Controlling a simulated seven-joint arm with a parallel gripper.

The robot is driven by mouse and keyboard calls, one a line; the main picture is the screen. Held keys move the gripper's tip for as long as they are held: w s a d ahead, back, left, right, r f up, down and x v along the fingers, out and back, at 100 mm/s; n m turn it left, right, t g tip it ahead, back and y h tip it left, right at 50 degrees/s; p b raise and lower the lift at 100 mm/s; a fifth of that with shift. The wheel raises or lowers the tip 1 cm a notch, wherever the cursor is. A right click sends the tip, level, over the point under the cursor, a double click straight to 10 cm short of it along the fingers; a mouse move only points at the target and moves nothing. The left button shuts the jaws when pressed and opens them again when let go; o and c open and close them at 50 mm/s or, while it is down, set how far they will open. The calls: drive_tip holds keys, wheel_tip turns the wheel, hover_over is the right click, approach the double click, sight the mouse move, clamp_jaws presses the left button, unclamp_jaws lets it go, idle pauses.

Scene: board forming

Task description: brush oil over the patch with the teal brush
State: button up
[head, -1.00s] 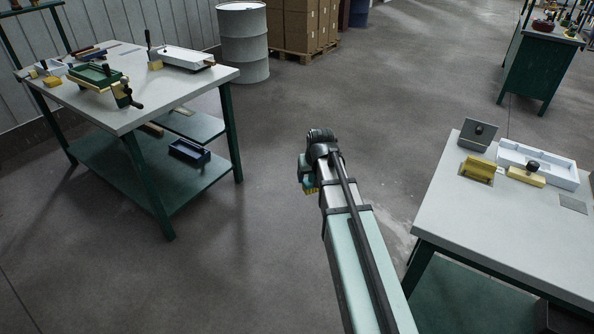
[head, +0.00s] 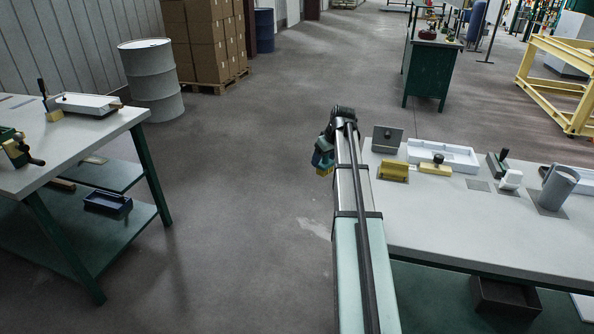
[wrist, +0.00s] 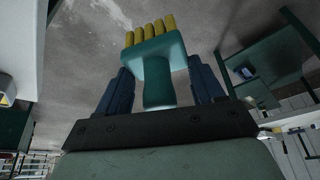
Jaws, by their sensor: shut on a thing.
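My gripper (wrist: 160,88) is shut on the teal brush (wrist: 155,58), with a dark blue finger on each side of its handle. The brush's yellow bristles point away from the gripper in the wrist view. In the head view, the brush (head: 324,158) shows small at the arm's end, over the floor just left of the right table. A thin grey square (head: 478,185) lies flat on the right table (head: 450,230); I cannot tell whether it is the patch. A grey cup (head: 559,184) stands on that table's right part. No oil can be made out.
A left table (head: 85,140) stands across open floor, with a grey drum (head: 152,80) behind.

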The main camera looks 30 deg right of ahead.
drive_tip(key=s+d+r, duration=0.3)
drive_tip(key=s+d, duration=0.3)
drive_tip(key=d, duration=1.1)
drive_tip(key=s+d+r+m, duration=0.1)
drive_tip(key=s+d+r, duration=0.35)
drive_tip(key=d, duration=1.35)
drive_tip(key=s+d+r, duration=0.1)
drive_tip(key=s+d, duration=0.6)
drive_tip(key=d, duration=1)
drive_tip(key=shift+s+d+f, duration=0.1)
drive_tip(key=shift+f, duration=1.8)
drive_tip(key=shift+s+d+f, duration=0.1)
drive_tip(key=shift+f, duration=1.75)
drive_tip(key=shift+w+a+f, duration=0.2)
drive_tip(key=shift+w+a, duration=0.35)
drive_tip(key=shift+w+a+f, duration=0.1)
drive_tip(key=shift+w+a, duration=2.8)
drive_tip(key=shift+w, duration=0.1)
drive_tip(key=shift+s+d, duration=3.55)
drive_tip(key=shift+s+a, duration=0.35)
drive_tip(key=shift+a, duration=0.1)
drive_tip(key=shift+w+a, duration=3.4)
drive_tip(key=shift+w, duration=0.15)
drive_tip(key=shift+s+d, duration=3.25)
drive_tip(key=shift+w+d+v, duration=0.1)
drive_tip(key=shift+v, duration=0.5)
drive_tip(key=shift+w+d+v, duration=0.1)
drive_tip(key=shift+v, duration=0.5)
drive_tip(key=shift+r, duration=2.95)
